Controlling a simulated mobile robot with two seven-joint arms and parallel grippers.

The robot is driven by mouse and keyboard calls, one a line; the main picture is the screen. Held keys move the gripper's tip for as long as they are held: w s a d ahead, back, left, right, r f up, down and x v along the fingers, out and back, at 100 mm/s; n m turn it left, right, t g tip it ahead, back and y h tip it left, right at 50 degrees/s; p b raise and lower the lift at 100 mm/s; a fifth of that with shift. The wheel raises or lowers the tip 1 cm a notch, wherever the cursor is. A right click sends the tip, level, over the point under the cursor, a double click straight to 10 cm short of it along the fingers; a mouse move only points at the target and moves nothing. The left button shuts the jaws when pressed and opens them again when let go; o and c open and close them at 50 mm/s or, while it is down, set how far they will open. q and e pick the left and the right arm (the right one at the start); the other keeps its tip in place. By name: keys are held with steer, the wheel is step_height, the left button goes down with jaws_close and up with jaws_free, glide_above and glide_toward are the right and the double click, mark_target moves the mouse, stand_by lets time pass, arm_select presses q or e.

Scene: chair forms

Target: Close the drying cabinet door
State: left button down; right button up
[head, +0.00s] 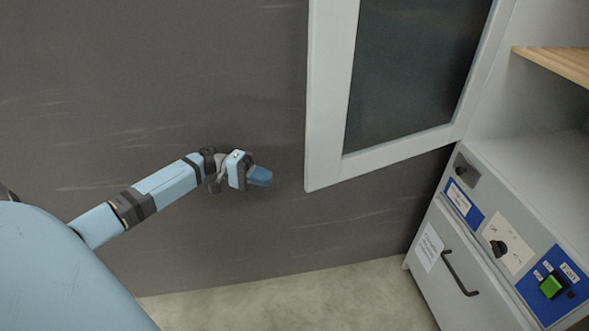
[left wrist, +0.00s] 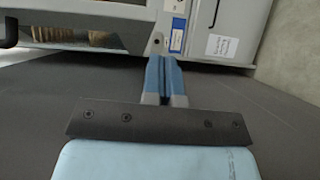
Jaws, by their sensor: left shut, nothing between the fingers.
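The drying cabinet door (head: 325,110) has a pale grey frame around a dark glass pane. It stands open, swung out to the left of the cabinet (head: 545,110), whose interior shows. My left gripper (head: 262,177) is shut and empty, to the left of the door's lower free corner and apart from it in the head view. In the left wrist view the blue fingers (left wrist: 163,75) are together and point toward the cabinet's lower panel. Part of the door's frame (left wrist: 85,10) shows at the upper left there. My right gripper is not in view.
A wooden shelf (head: 560,62) is inside the cabinet. Below is a control panel with a green switch (head: 552,286), a black knob (head: 499,248) and a drawer-like front with a black handle (head: 459,274). A dark grey wall (head: 150,90) stands behind; pale floor (head: 300,295) is clear.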

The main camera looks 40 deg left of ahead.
arm_select(q)
steer(key=w+d+r, duration=0.2)
steer(key=w+d, duration=0.1)
steer(key=d, duration=0.4)
steer(key=shift+w+d+h+b, duration=0.3)
steer(key=shift+h+b, duration=0.1)
